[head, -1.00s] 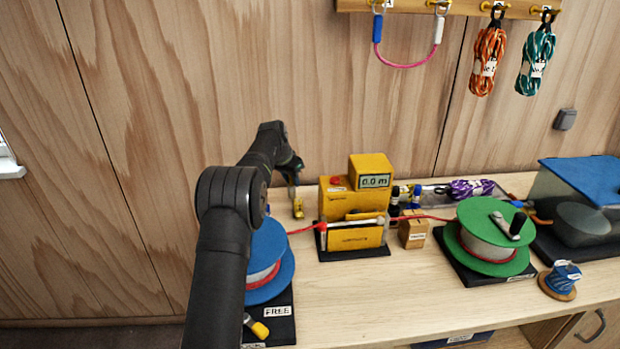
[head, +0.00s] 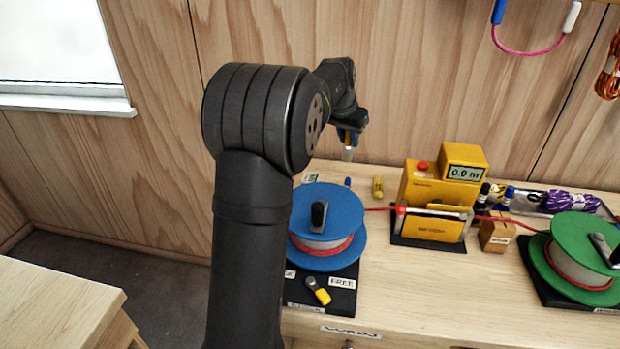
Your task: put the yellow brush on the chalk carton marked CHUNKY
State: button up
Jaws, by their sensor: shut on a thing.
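My gripper (head: 348,143) is above the back of the bench, behind the blue reel. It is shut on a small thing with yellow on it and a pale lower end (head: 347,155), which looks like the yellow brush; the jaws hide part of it. The thing hangs upright, clear of the bench. A small brown carton (head: 495,236) with a white label stands right of the yellow meter. A small pale labelled item (head: 311,178) lies behind the blue reel. Neither label is readable, so I cannot tell which is marked CHUNKY.
A yellow item (head: 378,187) lies below and right of my gripper. A red cord runs past the yellow meter (head: 435,190) to the green reel (head: 585,240). The front middle of the bench is clear.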

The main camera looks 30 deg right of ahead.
jog(key=shift+s+a+r, duration=0.2)
jog(key=shift+a+r, duration=0.1)
jog(key=shift+a, duration=0.2)
jog(key=shift+s+a+r, duration=0.2)
jog(key=shift+a+r, duration=0.05)
jog(key=shift+a, duration=0.2)
jog(key=shift+w+a, duration=0.1)
jog(key=shift+a, duration=0.15)
jog(key=shift+w+a+f, duration=0.6)
jog(key=shift+w+f, duration=1.2)
jog(key=shift+w+a+f, duration=0.55)
jog(key=shift+w+f, duration=1.2)
jog(key=shift+f, duration=0.05)
jog(key=shift+w+a+f, duration=0.6)
jog(key=shift+w+f, duration=1.2)
jog(key=shift+f, duration=0.1)
jog(key=shift+f, duration=0.1)
jog(key=o, duration=1)
